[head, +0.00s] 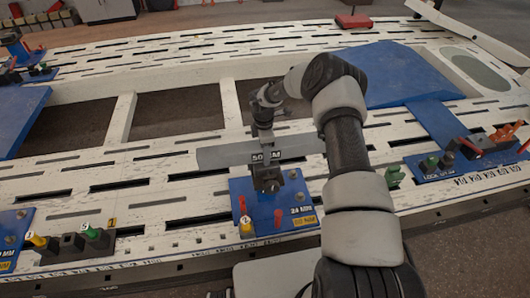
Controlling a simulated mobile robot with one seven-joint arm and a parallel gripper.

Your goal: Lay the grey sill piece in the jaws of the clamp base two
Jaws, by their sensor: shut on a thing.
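The grey sill piece (222,156) is a long flat bar lying roughly crosswise in the head view. My gripper (264,138) is shut on it near its middle, from above. The piece is over the back part of a blue clamp base (236,190), which has a dark block (266,180), red pins and a yellow-capped post. A dark label reading "50 MM" shows at the middle of the piece. I cannot tell whether the piece touches the jaws or hangs just above them. The jaws are partly hidden by the piece.
The white slotted bench (150,205) has large openings behind the piece. A station with green and yellow caps (88,232) stands at left. Another blue base (455,165) with red levers is at right. A blue panel (400,75) lies behind my arm.

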